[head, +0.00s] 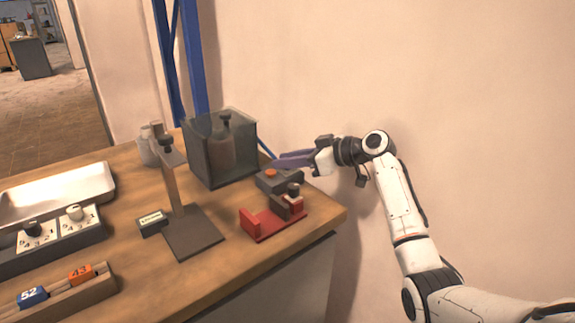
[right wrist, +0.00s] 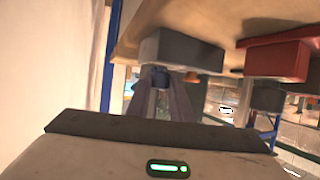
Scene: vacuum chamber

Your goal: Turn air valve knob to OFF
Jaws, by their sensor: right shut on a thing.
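My right gripper (head: 280,161) reaches in from the right, its purplish fingers beside a dark grey box (head: 279,182) near the back right table edge. The grey box has an orange button (head: 271,173) on top. My left gripper is not in view.
A clear chamber (head: 207,160) stands left of the grey box. A red fixture (head: 252,222) with a dark block is in front. A stand (head: 192,232), a two-knob panel (head: 60,245) and a metal tray (head: 60,190) lie further left. The wall is close behind.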

